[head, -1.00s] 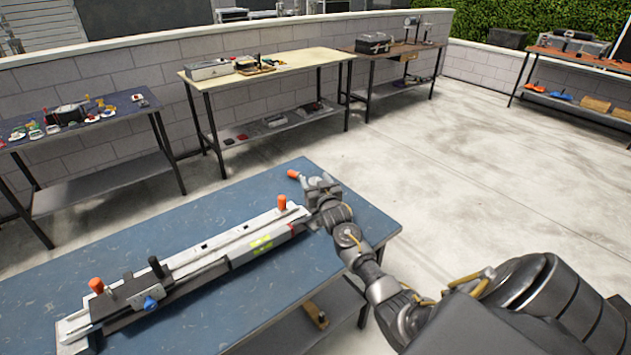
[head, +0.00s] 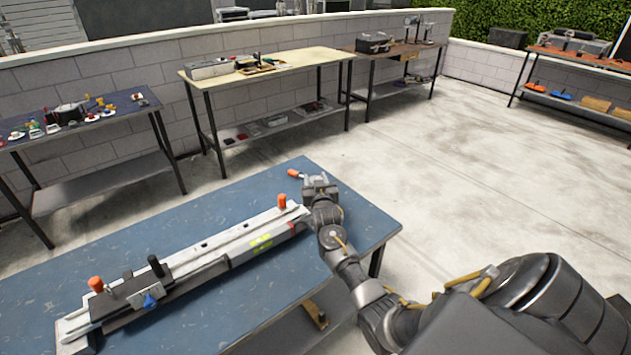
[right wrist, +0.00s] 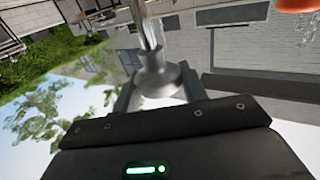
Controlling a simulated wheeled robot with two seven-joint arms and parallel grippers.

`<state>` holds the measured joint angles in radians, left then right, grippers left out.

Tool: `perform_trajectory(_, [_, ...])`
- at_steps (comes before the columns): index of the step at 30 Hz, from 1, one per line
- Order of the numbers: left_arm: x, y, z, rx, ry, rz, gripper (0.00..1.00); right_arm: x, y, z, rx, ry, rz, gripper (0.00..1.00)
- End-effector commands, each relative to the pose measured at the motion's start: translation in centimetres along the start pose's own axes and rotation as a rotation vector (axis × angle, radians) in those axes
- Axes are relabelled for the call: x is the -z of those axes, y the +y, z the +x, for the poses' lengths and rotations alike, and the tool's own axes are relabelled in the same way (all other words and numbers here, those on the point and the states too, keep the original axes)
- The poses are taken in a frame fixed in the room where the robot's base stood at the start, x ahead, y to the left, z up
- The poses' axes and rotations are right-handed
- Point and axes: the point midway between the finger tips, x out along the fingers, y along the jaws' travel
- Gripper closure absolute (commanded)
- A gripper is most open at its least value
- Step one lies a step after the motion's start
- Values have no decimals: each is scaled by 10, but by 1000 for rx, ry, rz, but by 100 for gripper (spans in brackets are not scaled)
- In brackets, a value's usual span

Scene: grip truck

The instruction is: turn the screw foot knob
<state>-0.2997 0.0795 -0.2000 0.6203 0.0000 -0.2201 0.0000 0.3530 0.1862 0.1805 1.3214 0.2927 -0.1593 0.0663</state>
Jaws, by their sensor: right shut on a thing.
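The long pale and dark guide-rail tool (head: 190,262) lies across the blue workbench (head: 150,215). It has orange knobs at both ends and a black knob near its left end. My right gripper (head: 316,186) is at its far right end. In the right wrist view, a grey rounded metal knob (right wrist: 157,76) with a shaft sits between the two fingers of my right gripper (right wrist: 158,85), which is shut on it. In the head view my gripper and wrist hide this knob. My left gripper is not in view.
An orange-tipped handle (head: 294,173) sticks out just left of my right gripper. An orange part (right wrist: 295,5) shows at the top right of the wrist view. The blue bench top in front of the tool is clear. Other benches with tools stand along the wall.

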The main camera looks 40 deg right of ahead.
Motion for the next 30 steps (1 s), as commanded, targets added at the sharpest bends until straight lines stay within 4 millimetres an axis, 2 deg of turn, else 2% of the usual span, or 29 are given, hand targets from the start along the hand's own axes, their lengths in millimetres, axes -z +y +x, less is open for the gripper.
perform_trajectory(15, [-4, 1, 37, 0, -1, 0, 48, -5, -2, 0, -389, -2, 4, 80])
perform_trajectory(22, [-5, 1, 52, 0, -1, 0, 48, -4, -1, 0, -494, -2, 2, 80])
perform_trajectory(30, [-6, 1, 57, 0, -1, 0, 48, -2, 0, 0, -541, -2, 0, 80])
